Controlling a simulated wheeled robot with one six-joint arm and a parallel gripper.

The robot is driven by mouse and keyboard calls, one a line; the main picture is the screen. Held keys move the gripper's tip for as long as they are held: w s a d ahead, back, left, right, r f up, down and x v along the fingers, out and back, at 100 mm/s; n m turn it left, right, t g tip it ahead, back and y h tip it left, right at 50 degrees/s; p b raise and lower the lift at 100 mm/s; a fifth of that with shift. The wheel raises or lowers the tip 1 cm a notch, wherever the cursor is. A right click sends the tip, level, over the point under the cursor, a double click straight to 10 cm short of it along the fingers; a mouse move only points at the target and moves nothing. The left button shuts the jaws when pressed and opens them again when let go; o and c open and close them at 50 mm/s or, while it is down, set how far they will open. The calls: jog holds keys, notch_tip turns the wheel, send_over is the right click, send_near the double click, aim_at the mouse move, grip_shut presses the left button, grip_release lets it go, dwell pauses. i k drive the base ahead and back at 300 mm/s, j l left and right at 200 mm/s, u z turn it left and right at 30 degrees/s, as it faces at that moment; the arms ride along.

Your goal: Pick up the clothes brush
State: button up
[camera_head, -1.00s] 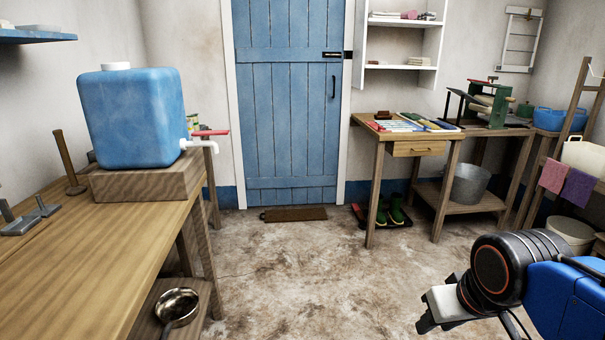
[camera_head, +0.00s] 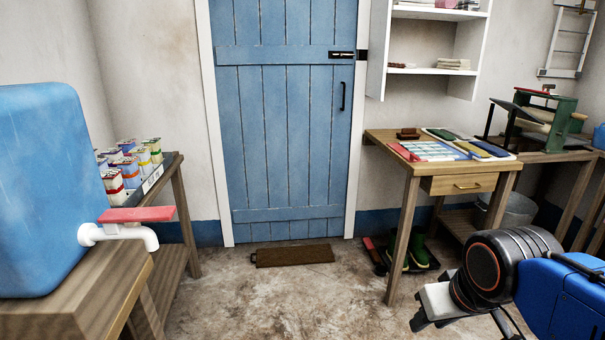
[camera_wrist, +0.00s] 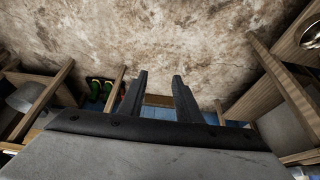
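A small brown object (camera_head: 408,133) that looks like a brush lies at the back left of the wooden table (camera_head: 400,165) right of the door; it is too small to be sure that it is the clothes brush. My gripper (camera_wrist: 159,75) shows two dark fingers apart in the wrist view, with nothing between them, above the floor. In the head view my gripper (camera_head: 432,303) is at the lower right, well in front of and below the tabletop. The brown object is not seen in the wrist view.
Colored flat items (camera_head: 440,150) cover much of the tabletop. Boots (camera_head: 417,250) stand on a tray beside the table's legs. A blue water tank (camera_head: 45,190) with a tap is on the left bench. The floor (camera_head: 290,300) toward the blue door (camera_head: 285,120) is clear apart from a mat (camera_head: 293,255).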

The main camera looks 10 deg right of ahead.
aim_at(406, 134)
jog(key=i+z, duration=0.1)
jog(key=i, duration=0.65)
jog(key=i+j+z, duration=0.15)
jog(key=i, duration=0.6)
